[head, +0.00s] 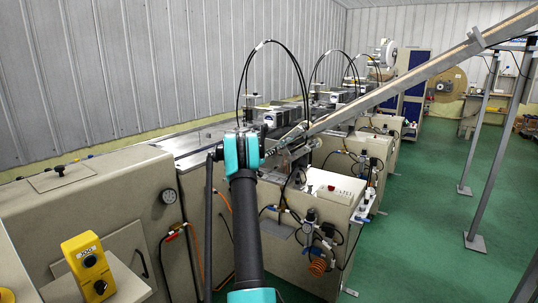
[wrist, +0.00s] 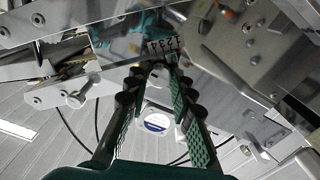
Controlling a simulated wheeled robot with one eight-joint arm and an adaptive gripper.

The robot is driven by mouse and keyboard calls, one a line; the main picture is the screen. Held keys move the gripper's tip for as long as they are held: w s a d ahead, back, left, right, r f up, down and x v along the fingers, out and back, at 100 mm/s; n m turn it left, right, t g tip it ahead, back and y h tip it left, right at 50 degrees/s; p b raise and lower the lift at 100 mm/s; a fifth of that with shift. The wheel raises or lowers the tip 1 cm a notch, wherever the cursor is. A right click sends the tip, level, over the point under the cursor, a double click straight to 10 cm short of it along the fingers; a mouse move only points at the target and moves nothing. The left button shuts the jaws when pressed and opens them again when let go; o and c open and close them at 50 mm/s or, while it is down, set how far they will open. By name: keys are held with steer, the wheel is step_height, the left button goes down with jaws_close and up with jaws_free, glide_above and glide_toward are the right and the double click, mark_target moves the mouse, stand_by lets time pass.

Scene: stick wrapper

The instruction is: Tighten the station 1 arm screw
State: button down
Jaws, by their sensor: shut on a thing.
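In the wrist view, my gripper (wrist: 157,84) has two green-padded fingers that converge on a small pale round piece (wrist: 157,73), which looks like the head of the station 1 arm screw. The fingertips are shut on it, one on each side. The screw's thread and the way it sits in the arm are hidden. In the head view, my teal and black arm reaches over the near part of the machine line (head: 330,190). My gripper there is small and partly hidden by the wrist, and the screw cannot be made out.
Metal plates and brackets (wrist: 235,45) crowd close around the fingers. A long sloping conveyor rail (head: 420,75) crosses just right of my arm. Black hoses (head: 270,42) arch above the machine. A yellow jog box (head: 88,268) is at the lower left. The green floor (head: 430,225) is open at right.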

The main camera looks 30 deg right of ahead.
stand_by(0.4)
steer(key=c, duration=1.3)
jaws_free()
steer(key=shift+a, duration=0.1)
steer(key=v, duration=1.2)
steer(key=shift+s, duration=0.1)
